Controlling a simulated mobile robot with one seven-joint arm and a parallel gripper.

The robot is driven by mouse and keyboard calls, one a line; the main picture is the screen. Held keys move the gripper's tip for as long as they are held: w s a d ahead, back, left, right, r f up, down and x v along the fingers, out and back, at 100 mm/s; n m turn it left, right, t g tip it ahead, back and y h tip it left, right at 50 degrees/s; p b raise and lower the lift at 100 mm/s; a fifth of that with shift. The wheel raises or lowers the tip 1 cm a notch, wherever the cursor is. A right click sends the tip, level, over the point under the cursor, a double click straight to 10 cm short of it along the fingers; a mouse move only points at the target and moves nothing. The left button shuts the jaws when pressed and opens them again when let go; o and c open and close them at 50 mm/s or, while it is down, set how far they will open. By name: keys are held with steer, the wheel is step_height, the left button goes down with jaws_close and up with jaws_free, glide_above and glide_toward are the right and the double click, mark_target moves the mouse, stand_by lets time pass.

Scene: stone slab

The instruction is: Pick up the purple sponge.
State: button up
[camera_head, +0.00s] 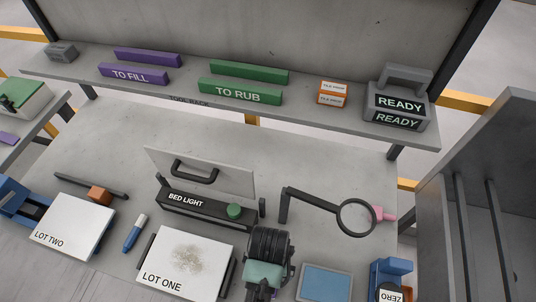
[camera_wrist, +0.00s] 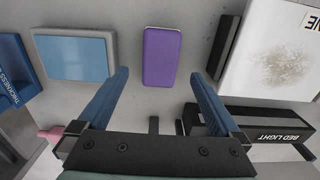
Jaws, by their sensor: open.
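The purple sponge (camera_wrist: 161,57) lies flat on the grey bench in the wrist view, a rounded upright rectangle near the top middle. My gripper (camera_wrist: 160,76) is open, with its two blue fingers spread to either side of the sponge's lower end in the picture. Nothing is between the fingers' grip; I cannot tell the height left above the sponge. In the head view my arm's dark wrist (camera_head: 265,262) stands over that spot and hides the sponge.
A blue pad with a grey rim (camera_wrist: 72,57) lies left of the sponge. The LOT ONE slab (camera_head: 186,262) with a dark bar beside it lies right. The BED LIGHT box (camera_head: 207,208) and a magnifier (camera_head: 356,217) stand behind. Bare bench surrounds the sponge.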

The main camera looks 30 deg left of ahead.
step_height(320, 180, down, 3)
steer(key=shift+w+r, duration=0.1)
steer(key=shift+a+f+p, duration=0.1)
steer(key=shift+f+p, duration=0.45)
steer(key=shift+f, duration=2.1)
steer(key=c, duration=1.3)
steer(key=shift+o, duration=0.2)
steer(key=shift+r, duration=0.1)
step_height(320, 180, up, 10)
steer(key=shift+f+b, duration=0.1)
steer(key=shift+b, duration=0.2)
